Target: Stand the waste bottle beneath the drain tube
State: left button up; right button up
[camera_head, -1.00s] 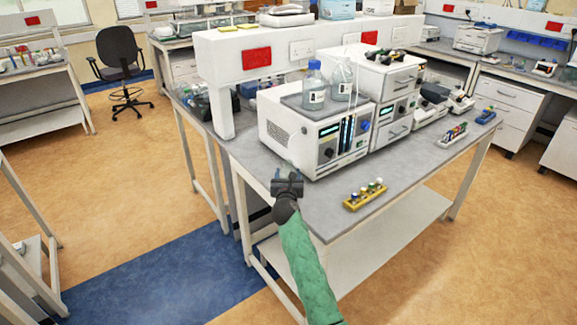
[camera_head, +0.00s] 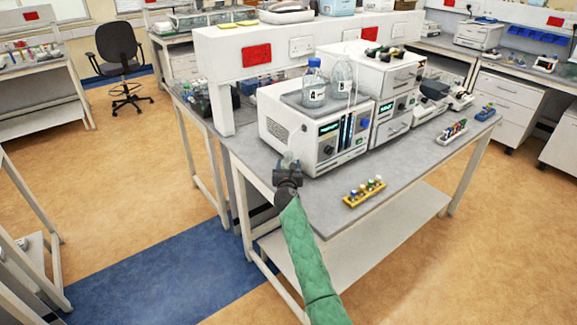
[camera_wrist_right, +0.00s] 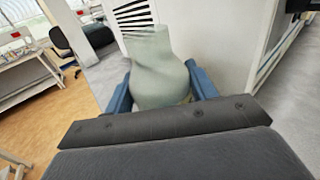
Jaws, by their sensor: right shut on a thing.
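My right gripper (camera_head: 288,168) is shut on a pale, translucent bottle (camera_head: 289,159), taken to be the waste bottle. In the right wrist view the bottle (camera_wrist_right: 158,70) is between the two blue fingers, its narrow neck pointing up and its body roughly upright. In the head view the gripper and bottle are at the front left of the bench, beside the white instrument's lower left corner. I cannot tell whether the bottle's base touches the bench. I cannot make out the drain tube. My left gripper is not in view.
The white instrument (camera_head: 290,134) stands on the grey bench (camera_head: 318,192), with a blue-capped bottle (camera_head: 313,88) and a clear bottle (camera_head: 341,80) on top. A yellow rack (camera_head: 364,193) of vials lies to the right. Bench top between the rack and instrument is clear.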

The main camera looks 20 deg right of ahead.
jog(key=shift+f, duration=0.15)
jog(key=o, duration=1)
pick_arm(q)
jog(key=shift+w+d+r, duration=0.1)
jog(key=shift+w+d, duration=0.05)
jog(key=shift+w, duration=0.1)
pick_arm(e)
jog(key=shift+s, duration=0.15)
jog(key=b+v, duration=0.1)
jog(key=v, duration=0.2)
jog(key=shift+s+a, duration=0.1)
jog(key=shift+s, duration=0.25)
jog(key=b+v, duration=0.1)
jog(key=v, duration=0.5)
jog(key=shift+s+a, duration=0.15)
jog(key=shift+s, duration=0.2)
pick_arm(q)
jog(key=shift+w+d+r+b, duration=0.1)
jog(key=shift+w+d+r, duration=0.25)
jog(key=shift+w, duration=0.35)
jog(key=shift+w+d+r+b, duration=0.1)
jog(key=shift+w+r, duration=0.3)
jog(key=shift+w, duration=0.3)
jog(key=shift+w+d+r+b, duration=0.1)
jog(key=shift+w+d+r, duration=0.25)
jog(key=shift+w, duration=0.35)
pick_arm(e)
jog(key=shift+s+a, duration=0.2)
jog(key=shift+s, duration=0.4)
